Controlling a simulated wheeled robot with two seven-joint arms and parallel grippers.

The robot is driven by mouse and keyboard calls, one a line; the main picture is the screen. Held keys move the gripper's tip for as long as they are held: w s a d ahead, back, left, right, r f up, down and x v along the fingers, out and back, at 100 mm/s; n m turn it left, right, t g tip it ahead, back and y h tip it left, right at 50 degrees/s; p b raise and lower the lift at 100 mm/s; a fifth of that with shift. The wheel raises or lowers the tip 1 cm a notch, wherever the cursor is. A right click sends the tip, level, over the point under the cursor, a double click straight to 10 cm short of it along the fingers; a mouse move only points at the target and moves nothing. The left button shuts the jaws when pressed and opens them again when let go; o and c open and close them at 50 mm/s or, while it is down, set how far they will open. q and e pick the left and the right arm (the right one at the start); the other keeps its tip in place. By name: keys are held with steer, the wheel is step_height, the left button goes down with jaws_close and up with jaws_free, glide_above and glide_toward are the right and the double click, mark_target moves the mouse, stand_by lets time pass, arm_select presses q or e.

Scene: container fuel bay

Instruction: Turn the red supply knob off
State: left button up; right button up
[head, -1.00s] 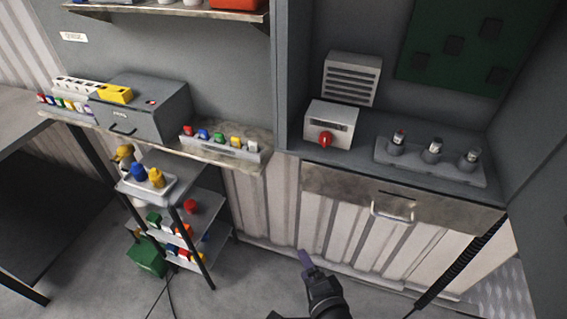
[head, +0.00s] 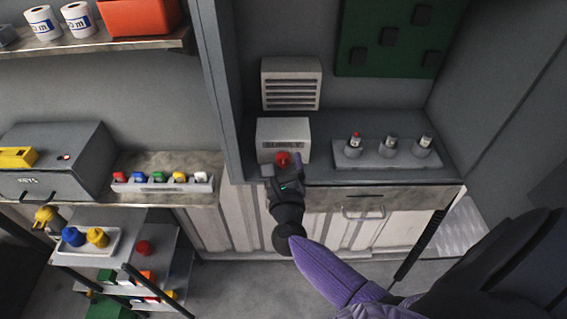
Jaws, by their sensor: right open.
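The red supply knob (head: 283,158) is on the front of a white box (head: 283,131) labelled SUPPLY, on the grey counter in the alcove. My right gripper (head: 283,167) is open and right at the knob, in front of and just below it. The gripper hides the knob's lower part, so I cannot tell whether the fingers touch it or which way the knob points. My left gripper is not in view.
A tray (head: 350,161) with several small bottles stands right of the box. A drawer handle (head: 363,211) projects below the counter. A vent (head: 291,83) is on the wall behind. A shelf edge with colored items (head: 162,187) lies left, past the alcove's side wall.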

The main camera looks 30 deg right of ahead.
steer(key=shift+w, duration=0.15)
jaws_close()
stand_by(0.4)
steer(key=n+p, duration=0.1)
steer(key=n, duration=0.3)
steer(key=shift+r+p, duration=0.1)
steer(key=shift+p, duration=0.25)
steer(key=n+p, duration=0.1)
steer(key=n, duration=0.3)
steer(key=shift+n+g, duration=0.3)
steer(key=n+p, duration=0.1)
steer(key=n, duration=0.3)
steer(key=shift+p, duration=0.4)
steer(key=shift+n+p, duration=0.4)
steer(key=shift+n, duration=1.9)
